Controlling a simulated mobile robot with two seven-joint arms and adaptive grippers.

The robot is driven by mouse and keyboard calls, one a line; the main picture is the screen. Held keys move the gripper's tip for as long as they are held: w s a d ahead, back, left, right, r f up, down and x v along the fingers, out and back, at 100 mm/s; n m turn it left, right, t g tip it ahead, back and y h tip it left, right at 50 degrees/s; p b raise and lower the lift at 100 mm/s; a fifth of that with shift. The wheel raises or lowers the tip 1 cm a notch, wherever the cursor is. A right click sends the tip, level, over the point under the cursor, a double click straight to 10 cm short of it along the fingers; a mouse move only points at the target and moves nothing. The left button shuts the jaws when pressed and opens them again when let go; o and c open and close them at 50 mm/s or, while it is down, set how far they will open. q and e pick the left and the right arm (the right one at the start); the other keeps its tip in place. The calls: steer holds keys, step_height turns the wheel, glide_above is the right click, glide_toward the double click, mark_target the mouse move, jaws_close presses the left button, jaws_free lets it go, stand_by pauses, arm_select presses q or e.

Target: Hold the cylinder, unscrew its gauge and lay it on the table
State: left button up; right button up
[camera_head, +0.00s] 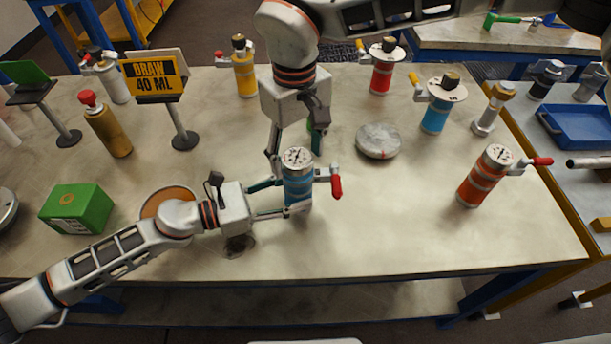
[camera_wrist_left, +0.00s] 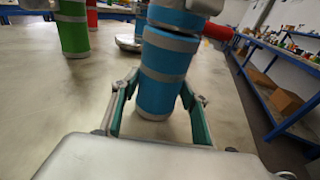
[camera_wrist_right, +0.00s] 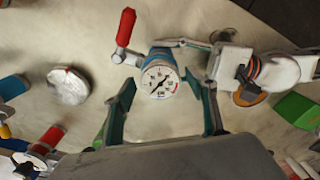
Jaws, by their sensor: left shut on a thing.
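The blue cylinder (camera_head: 298,187) stands upright on the table, with a white-faced gauge (camera_head: 297,159) on top and a red-handled valve (camera_head: 335,182) at its side. My left gripper (camera_head: 297,208) is shut on its body; the left wrist view shows green pads on both sides of the blue cylinder (camera_wrist_left: 160,75). My right gripper (camera_wrist_right: 160,88) comes from above and is open. Its fingers stand on either side of the gauge (camera_wrist_right: 158,80), with gaps visible between them and the gauge. The joint under the gauge is hidden.
The table (camera_head: 400,220) is clear in front and to the right. A grey disc (camera_head: 378,141) lies behind right; an orange cylinder (camera_head: 482,180) stands further right. A green cylinder (camera_wrist_left: 73,30) stands close by. A green box (camera_head: 76,208) and a sign (camera_head: 155,77) are at left.

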steer(key=m, duration=0.4)
steer(key=shift+m, duration=0.3)
steer(key=m, duration=0.3)
steer(key=shift+m, duration=0.3)
steer(key=m, duration=0.4)
steer(key=shift+m, duration=0.4)
steer(key=m, duration=0.4)
